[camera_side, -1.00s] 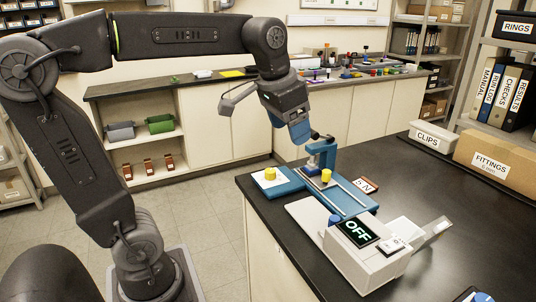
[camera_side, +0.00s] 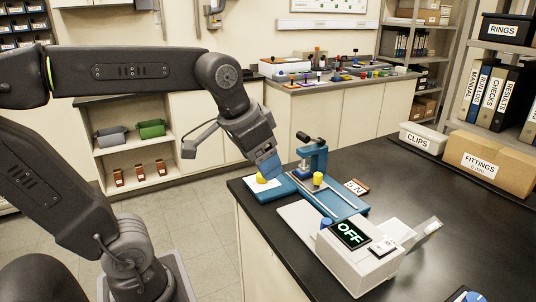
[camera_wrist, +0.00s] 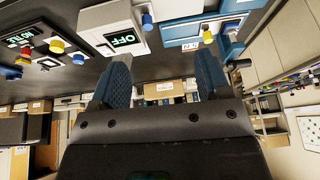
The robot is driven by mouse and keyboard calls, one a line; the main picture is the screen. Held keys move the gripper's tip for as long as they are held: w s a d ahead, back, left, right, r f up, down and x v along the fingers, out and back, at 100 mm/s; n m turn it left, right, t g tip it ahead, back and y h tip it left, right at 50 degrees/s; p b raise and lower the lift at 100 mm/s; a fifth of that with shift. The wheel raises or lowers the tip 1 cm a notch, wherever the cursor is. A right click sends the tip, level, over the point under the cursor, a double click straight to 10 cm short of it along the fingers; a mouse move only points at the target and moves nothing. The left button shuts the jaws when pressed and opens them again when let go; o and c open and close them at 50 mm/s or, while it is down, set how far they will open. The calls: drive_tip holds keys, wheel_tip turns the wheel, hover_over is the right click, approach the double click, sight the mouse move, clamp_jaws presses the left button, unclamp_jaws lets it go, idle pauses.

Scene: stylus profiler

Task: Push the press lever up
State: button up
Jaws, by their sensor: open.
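The blue press (camera_side: 319,158) stands on a blue base at the back of the black bench. Its black press lever (camera_side: 304,137) sticks out to the left from the top of the press, tilted slightly upward, with a dark round end. My gripper (camera_side: 270,168) points down left of the press, below the height of the lever end and apart from it in the side view. In the wrist view my gripper (camera_wrist: 161,78) has two blue fingers set wide apart with nothing between them. A dark round end near the right finger may be the lever, but I cannot tell.
A yellow knob on a white plate (camera_side: 258,188) is close below my fingertips. A yellow cylinder (camera_side: 318,179) stands in front of the press. A white device with an OFF display (camera_side: 349,234) is nearer. The bench (camera_side: 420,195) is clear to the right.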

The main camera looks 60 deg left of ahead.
drive_tip(key=w+a+r+g, duration=0.1)
drive_tip(key=w+a+r, duration=0.25)
drive_tip(key=w, duration=0.35)
drive_tip(key=g, duration=0.4)
hover_over(303, 139)
drive_tip(key=w+a, duration=0.1)
drive_tip(key=a, duration=0.1)
drive_tip(key=f, duration=1.3)
drive_tip(key=shift+w+d+f, duration=0.1)
drive_tip(key=shift+d+f, duration=0.1)
drive_tip(key=shift+f, duration=0.05)
